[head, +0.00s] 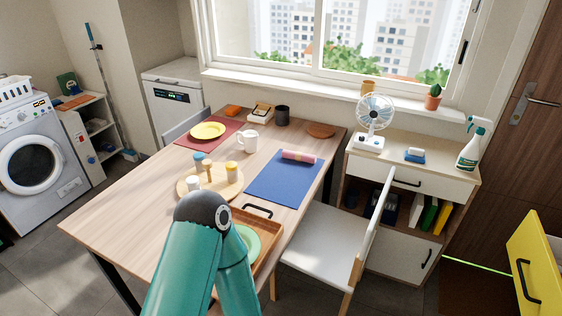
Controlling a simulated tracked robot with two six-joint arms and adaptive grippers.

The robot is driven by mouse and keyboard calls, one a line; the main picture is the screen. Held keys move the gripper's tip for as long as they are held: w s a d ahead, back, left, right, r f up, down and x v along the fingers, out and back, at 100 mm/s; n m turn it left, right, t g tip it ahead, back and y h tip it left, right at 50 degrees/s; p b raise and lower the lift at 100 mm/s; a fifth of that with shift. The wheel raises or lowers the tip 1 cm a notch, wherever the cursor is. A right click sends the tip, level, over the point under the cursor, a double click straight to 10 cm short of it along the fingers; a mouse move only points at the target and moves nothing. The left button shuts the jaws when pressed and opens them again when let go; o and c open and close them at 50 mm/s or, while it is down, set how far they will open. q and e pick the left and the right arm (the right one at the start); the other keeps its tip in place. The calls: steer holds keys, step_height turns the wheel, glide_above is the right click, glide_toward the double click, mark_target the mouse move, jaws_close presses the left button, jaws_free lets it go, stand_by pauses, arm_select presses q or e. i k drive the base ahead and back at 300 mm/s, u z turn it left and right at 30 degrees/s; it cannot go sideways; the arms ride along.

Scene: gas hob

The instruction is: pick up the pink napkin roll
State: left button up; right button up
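The pink napkin roll (299,156) lies on the upper part of the blue placemat (283,186), near the table's right side. It is a short pink cylinder with its long side running roughly left to right. No gripper touches it. A teal link of one of my arms rises from the bottom and bends at a dark joint over the table's near end, left of and nearer than the roll. Neither gripper is in view.
A wooden tray (271,229) holding a green plate (248,243) is partly behind my arm. A round board (190,187) with several shakers, a white mug (248,141) and a dark cup (282,115) stand on the table (130,190). A white chair (325,240) stands at its right side.

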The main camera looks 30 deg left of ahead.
mark_target(297, 156)
steer(key=z, duration=0.15)
steer(key=i, duration=0.9)
steer(key=u, duration=0.05)
